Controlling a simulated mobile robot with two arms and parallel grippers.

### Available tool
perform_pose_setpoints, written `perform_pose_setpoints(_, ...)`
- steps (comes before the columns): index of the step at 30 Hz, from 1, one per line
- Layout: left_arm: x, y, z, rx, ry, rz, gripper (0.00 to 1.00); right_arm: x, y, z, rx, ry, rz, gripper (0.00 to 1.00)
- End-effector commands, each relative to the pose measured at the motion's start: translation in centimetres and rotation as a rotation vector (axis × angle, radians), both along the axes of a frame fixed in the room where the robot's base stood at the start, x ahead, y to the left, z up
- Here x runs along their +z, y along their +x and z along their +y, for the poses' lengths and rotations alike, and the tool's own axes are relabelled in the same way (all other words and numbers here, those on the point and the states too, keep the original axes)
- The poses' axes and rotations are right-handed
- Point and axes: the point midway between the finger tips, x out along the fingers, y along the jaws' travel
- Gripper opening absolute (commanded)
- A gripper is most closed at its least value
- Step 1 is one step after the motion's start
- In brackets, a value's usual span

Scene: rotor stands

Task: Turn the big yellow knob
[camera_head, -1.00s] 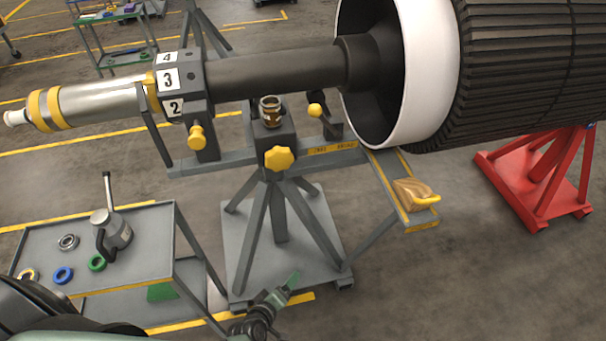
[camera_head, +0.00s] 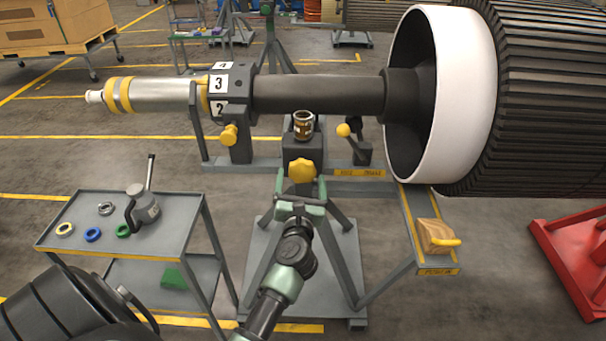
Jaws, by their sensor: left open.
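The big yellow knob (camera_head: 301,169) is a lobed knob on the front of the dark block on the rotor stand (camera_head: 372,187), near the middle of the head view. A smaller yellow knob (camera_head: 229,134) sits to the left under the numbered collar (camera_head: 219,85), and a yellow ball-ended lever (camera_head: 344,130) is to the right. My right gripper is not in view.
The dark shaft (camera_head: 320,94) and the big white-rimmed rotor (camera_head: 452,80) lie above and to the right. A grey cart (camera_head: 180,235) with an oil can (camera_head: 142,205) and several rings stands left. A red stand (camera_head: 575,255) is at the right edge.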

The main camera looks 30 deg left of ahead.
Motion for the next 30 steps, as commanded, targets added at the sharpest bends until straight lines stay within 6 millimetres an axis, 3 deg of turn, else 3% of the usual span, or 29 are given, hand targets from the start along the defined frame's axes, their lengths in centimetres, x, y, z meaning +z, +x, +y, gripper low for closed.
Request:
perform_pose_setpoints(6, 0.0, 2.0, 1.2, -0.001, 0.002, 0.0, 0.86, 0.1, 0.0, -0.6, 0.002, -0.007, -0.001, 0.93)
perform_pose_setpoints(15, -0.1, 2.2, 1.3, -0.001, 0.002, 0.001, 0.86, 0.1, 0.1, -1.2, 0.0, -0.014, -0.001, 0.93)
perform_pose_setpoints(17, -0.1, 2.2, 1.3, -0.001, 0.002, 0.001, 0.72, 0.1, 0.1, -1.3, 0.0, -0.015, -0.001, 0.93)
perform_pose_setpoints(22, -0.1, 2.2, 1.3, -0.001, 0.002, 0.002, 0.25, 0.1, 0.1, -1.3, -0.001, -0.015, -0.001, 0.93)
perform_pose_setpoints(30, 0.0, 2.2, 1.3, -0.002, 0.024, 0.015, 0.24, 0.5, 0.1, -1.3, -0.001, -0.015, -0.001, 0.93)
